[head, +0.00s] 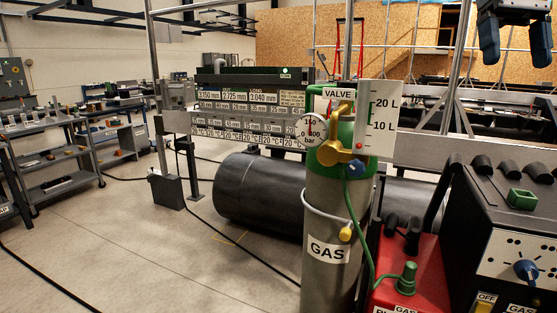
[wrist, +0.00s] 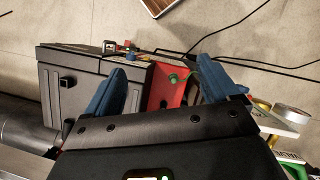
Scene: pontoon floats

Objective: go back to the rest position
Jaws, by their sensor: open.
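My gripper (head: 516,42) hangs at the top right of the head view, its two blue fingers apart with nothing between them. In the wrist view my gripper (wrist: 160,92) shows the same two spread blue fingers, pointing toward the floor. It is above the black machine (head: 460,225) with the OFF switch, clear of it in the head view. The grey gas cylinder (head: 325,230) with a green top stands upright to the left, with a yellow valve (head: 340,150) and a round gauge (head: 310,129).
A red box (head: 418,270) sits between cylinder and machine, joined to the cylinder by a green hose (head: 364,230). A dark pipe (head: 258,190) lies behind. Shelves (head: 60,170) stand at the left. Cables cross the floor (head: 130,240), which is otherwise open at left.

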